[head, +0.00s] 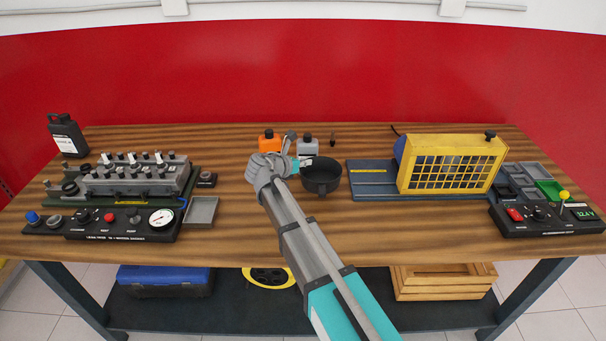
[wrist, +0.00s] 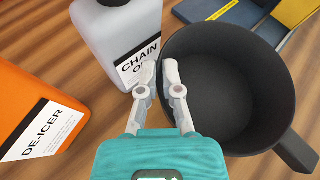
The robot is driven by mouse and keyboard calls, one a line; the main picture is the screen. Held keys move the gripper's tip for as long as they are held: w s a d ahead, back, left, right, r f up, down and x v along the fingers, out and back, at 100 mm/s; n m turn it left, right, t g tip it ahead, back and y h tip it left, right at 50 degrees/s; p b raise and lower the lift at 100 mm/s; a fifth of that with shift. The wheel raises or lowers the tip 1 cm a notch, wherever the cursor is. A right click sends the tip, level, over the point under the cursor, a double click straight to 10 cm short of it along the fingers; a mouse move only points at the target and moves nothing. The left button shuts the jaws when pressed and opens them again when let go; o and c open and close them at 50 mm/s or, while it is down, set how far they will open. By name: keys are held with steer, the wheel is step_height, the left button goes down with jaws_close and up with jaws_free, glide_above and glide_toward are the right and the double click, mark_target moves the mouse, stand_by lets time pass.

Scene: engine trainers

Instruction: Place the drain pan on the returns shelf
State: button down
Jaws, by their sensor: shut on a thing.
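The drain pan (head: 321,178) is a round, dark, empty pan at the middle of the workbench. In the wrist view the pan (wrist: 225,90) fills the right side, its stub handle pointing to the lower right. My gripper (head: 304,162) is at the pan's left rim. In the wrist view my gripper (wrist: 160,75) is shut on the rim, its fingertips close together there. I cannot tell whether the pan touches the bench. No shelf is marked as the returns shelf; a dark lower shelf (head: 225,312) runs under the bench.
A grey chain oil bottle (wrist: 120,40) and an orange de-icer bottle (wrist: 40,115) stand close left of the pan. An engine trainer (head: 135,180) is at left, a yellow-caged unit (head: 450,165) at right. A blue toolbox (head: 165,280) and wooden crate (head: 440,283) sit below.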

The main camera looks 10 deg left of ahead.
mark_target(305, 170)
stand_by(0.3)
steer(key=shift+w+f+b, duration=0.55)
steer(key=shift+f+b, duration=0.2)
steer(key=shift+s+f+b, duration=0.1)
steer(key=shift+f+b, duration=1.15)
steer(key=shift+f, duration=0.2)
steer(key=c, duration=1.1)
jaws_free()
steer(key=shift+r, duration=0.3)
steer(key=p+v, duration=0.4)
steer(key=v, duration=0.6)
steer(key=shift+s+a+r, duration=0.1)
steer(key=shift+s, duration=0.15)
steer(key=shift+p+v, duration=0.3)
steer(key=shift+v, duration=0.45)
